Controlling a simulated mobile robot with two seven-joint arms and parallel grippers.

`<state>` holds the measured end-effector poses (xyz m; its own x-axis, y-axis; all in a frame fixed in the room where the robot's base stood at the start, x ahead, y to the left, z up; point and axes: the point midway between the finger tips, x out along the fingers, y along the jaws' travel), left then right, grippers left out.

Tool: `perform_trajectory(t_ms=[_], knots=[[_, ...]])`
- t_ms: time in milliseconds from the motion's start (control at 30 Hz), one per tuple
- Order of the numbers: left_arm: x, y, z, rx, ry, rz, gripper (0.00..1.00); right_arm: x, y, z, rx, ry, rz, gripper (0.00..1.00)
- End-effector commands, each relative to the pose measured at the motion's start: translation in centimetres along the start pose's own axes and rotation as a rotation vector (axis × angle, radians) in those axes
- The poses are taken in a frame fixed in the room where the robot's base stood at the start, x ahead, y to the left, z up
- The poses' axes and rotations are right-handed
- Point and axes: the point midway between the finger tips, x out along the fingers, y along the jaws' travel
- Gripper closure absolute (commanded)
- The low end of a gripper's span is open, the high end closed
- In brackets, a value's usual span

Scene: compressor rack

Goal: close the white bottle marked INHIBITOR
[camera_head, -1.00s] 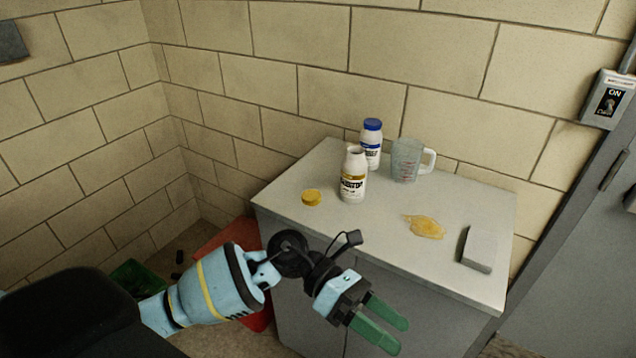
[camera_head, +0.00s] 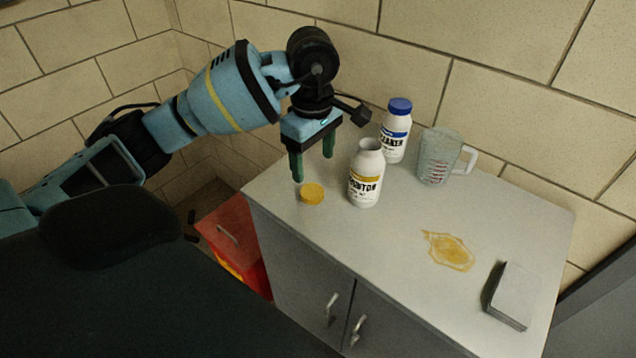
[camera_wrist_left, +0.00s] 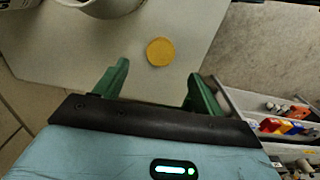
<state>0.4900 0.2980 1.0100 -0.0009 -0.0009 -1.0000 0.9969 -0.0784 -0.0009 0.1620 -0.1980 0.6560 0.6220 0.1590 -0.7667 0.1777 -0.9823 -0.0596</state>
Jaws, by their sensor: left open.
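The white INHIBITOR bottle (camera_head: 366,187) stands upright and uncapped on the cabinet top, with a yellow band on its label. Its yellow cap (camera_head: 312,194) lies on the cabinet top to the left of the bottle. The cap also shows in the left wrist view (camera_wrist_left: 160,52), beyond the fingers and seen between them. My left gripper (camera_head: 312,168) is open and empty, its green fingers pointing down just above and behind the cap, left of the bottle. The right gripper is not in view.
A white bottle with a blue cap (camera_head: 396,130) and a clear measuring jug (camera_head: 437,158) stand behind the INHIBITOR bottle. A yellow spill (camera_head: 450,251) and a grey block (camera_head: 512,294) lie to the right on the cabinet top (camera_head: 400,270). A brick wall rises behind.

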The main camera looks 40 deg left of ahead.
Motion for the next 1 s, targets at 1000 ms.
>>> perform_trajectory(t_ms=[1000], knots=[[3.3, -0.1, 0.0, 0.000, 0.000, -0.002, 0.31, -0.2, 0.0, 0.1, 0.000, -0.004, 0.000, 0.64]])
